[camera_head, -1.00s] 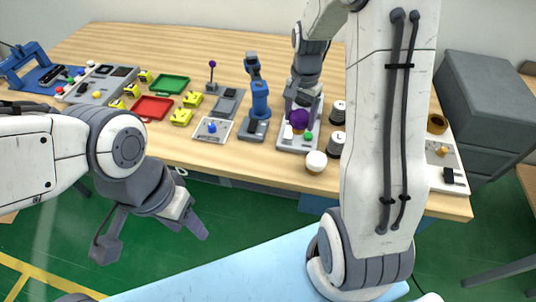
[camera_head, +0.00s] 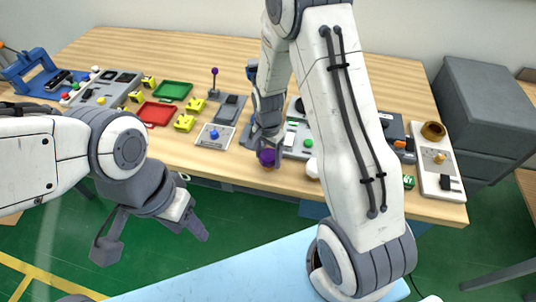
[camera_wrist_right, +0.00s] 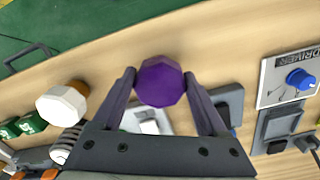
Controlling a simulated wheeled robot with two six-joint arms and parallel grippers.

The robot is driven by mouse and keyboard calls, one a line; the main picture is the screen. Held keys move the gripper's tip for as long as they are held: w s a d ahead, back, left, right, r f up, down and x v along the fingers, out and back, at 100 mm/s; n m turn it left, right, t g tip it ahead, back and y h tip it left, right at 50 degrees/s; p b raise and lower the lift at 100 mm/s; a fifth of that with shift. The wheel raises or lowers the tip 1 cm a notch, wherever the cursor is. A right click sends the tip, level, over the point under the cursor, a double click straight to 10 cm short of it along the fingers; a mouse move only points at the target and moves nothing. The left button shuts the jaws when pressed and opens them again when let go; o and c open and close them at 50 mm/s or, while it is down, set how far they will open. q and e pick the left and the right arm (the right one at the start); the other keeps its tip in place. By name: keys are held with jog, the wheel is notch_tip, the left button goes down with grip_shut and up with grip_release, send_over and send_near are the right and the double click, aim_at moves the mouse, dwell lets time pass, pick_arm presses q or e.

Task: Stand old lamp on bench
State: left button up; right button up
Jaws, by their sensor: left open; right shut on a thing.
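My right gripper (camera_head: 268,148) is shut on a purple lamp (camera_head: 267,158), which I take to be the old lamp. The lamp is at the bench's front edge, left of the grey station with the green button (camera_head: 308,143). I cannot tell whether it touches the wooden bench (camera_head: 190,153). In the right wrist view the faceted purple lamp (camera_wrist_right: 160,82) sits between both fingertips, with its underside hidden. My left gripper (camera_head: 190,222) is open and empty, low in front of the bench over the green floor.
A white-topped lamp (camera_head: 312,169) stands near the front edge, right of the held lamp. A card with a blue knob (camera_head: 214,135) lies to the left, with red (camera_head: 156,112) and green (camera_head: 173,91) trays beyond. My right arm hides part of the bench's right side.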

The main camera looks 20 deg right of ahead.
aim_at(268, 155)
jog(key=shift+f, duration=0.2)
jog(key=o, duration=1.3)
jog(key=shift+r, duration=0.1)
jog(key=shift+r, duration=0.1)
notch_tip(268, 155, up, 12)
jog(key=b, duration=0.1)
jog(key=s+a+r+n, duration=0.5)
jog(key=s+a+n, duration=0.4)
jog(key=s+a, duration=0.2)
jog(key=s+a+n, duration=0.1)
jog(key=s+n, duration=0.2)
jog(key=s, duration=0.1)
jog(key=s+a+r+n, duration=0.1)
jog(key=s+n, duration=0.2)
jog(key=s, duration=0.1)
jog(key=s+a+n+y, duration=0.1)
jog(key=s+n, duration=0.2)
jog(key=s, duration=0.1)
jog(key=shift+s+r+n, duration=0.25)
jog(key=shift+s+n, duration=0.1)
jog(key=shift+n, duration=0.05)
